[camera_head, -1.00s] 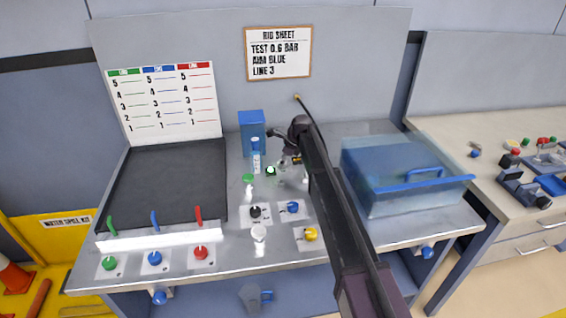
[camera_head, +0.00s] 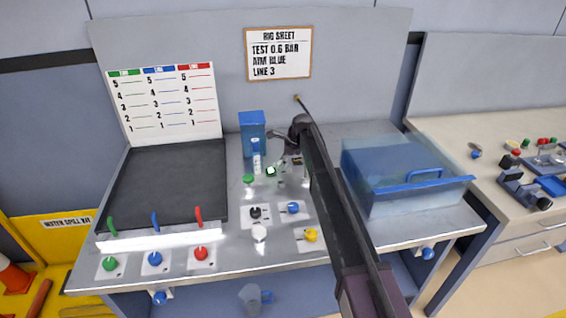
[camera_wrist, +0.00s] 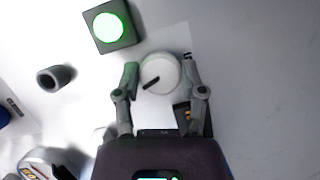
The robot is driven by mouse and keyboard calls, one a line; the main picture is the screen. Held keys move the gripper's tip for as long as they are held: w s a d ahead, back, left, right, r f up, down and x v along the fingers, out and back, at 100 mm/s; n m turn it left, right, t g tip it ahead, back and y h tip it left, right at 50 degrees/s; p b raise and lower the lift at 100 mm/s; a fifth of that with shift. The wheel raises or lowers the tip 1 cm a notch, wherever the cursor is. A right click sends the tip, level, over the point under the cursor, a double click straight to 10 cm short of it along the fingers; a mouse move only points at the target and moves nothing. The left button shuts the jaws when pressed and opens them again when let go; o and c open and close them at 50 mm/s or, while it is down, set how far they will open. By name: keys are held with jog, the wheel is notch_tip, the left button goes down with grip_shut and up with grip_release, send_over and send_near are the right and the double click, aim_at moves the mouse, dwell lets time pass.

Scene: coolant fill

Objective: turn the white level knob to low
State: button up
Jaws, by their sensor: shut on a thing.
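A round white knob (camera_wrist: 160,74) with a black pointer mark sits between the two fingers of my gripper (camera_wrist: 160,76) in the wrist view. The fingers are shut on its left and right sides. The pointer mark slants toward the lower left of that view. A white plate lies under the knob, and any level lettering is hidden or unreadable. In the head view my gripper (camera_head: 286,168) is low over the bench, right of a small dark box with a lit button, and my arm hides part of it.
The green-lit button (camera_wrist: 110,27) is close to the upper left of the knob. A dark hollow cylinder (camera_wrist: 55,78) is at left. A clear blue bin (camera_head: 400,185) stands right of my arm.

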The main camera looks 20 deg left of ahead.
jog(key=n+g, duration=0.1)
jog(key=n, duration=0.2)
jog(key=n+g+h, duration=0.1)
jog(key=n, duration=0.2)
jog(key=shift+w+h, duration=0.1)
jog(key=shift+h, duration=0.2)
jog(key=n+h, duration=0.1)
jog(key=n, duration=0.4)
jog(key=shift+a+n+g+h, duration=0.1)
jog(key=shift+n+g+h, duration=0.2)
jog(key=shift+g+h, duration=0.1)
jog(key=n+h, duration=0.2)
jog(key=n, duration=0.3)
jog(key=n+h, duration=0.1)
jog(key=n, duration=0.2)
jog(key=n+t+h, duration=0.1)
jog(key=n, duration=0.2)
jog(key=o, duration=1.1)
jog(key=shift+o, duration=0.2)
